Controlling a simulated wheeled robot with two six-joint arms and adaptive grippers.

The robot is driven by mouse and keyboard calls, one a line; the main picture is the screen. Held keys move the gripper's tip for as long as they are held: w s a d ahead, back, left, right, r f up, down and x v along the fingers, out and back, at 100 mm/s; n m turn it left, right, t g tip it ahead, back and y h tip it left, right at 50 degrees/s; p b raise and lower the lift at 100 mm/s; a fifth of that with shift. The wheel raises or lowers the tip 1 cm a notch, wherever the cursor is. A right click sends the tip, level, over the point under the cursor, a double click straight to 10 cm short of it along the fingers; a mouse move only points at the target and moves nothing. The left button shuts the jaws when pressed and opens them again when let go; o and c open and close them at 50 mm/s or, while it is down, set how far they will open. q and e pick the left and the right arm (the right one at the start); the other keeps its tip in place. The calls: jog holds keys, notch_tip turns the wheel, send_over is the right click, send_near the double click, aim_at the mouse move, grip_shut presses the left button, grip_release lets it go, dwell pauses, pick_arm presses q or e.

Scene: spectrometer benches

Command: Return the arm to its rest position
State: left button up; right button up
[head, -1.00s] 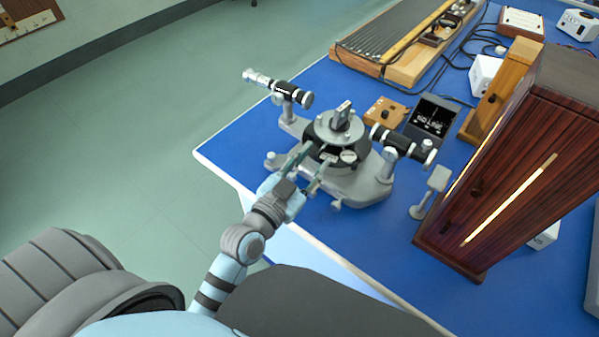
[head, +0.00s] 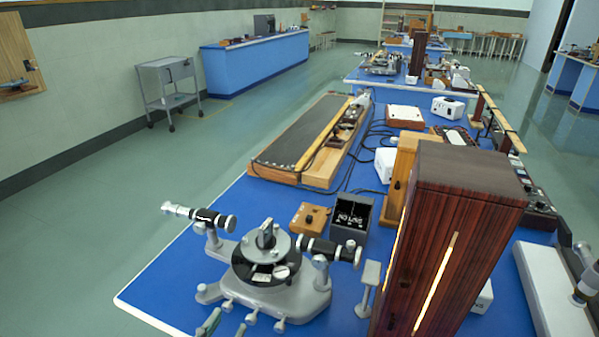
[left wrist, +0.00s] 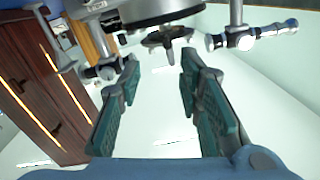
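The grey spectrometer (head: 267,288), with a round dark stage and two black-and-silver tubes, stands on the blue bench at lower centre in the head view. My left gripper (head: 228,320) shows only as teal fingertips at the bottom edge, just in front of the spectrometer's base and apart from its stage. In the left wrist view the two teal fingers of my left gripper (left wrist: 160,62) are spread with nothing between them. Parts of the spectrometer (left wrist: 140,18) fill the top of that view. The rest of my left arm is out of the head view. My right gripper is not in view.
A tall dark wooden cabinet (head: 465,220) with a glowing slit stands right of the spectrometer. A small orange box (head: 309,216) and a black box (head: 350,217) sit behind it. A long wooden-framed apparatus (head: 300,145) lies farther back. Open floor (head: 120,215) extends to the left.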

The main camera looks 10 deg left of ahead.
pick_arm(q)
jog(key=s+d+f+m+g+h, duration=0.1)
jog(key=s+d+f+g, duration=0.25)
jog(key=f+g, duration=0.45)
jog(key=s+a+f+n+g+y, duration=0.5)
jog(key=s+a+f+g, duration=0.1)
jog(key=s+a+f, duration=0.4)
jog(key=s+a+f+g, duration=0.1)
jog(key=s+f, duration=0.1)
jog(key=f, duration=0.8)
jog(key=s+f, duration=0.2)
jog(key=f, duration=0.8)
jog(key=s+f+g, duration=0.1)
jog(key=s+f, duration=0.8)
jog(key=s, duration=0.3)
jog(key=shift+a+f+p, duration=0.2)
jog(key=shift+a+p, duration=0.15)
jog(key=shift+p, duration=0.05)
jog(key=shift+o, duration=0.2)
jog(key=shift+s, duration=0.1)
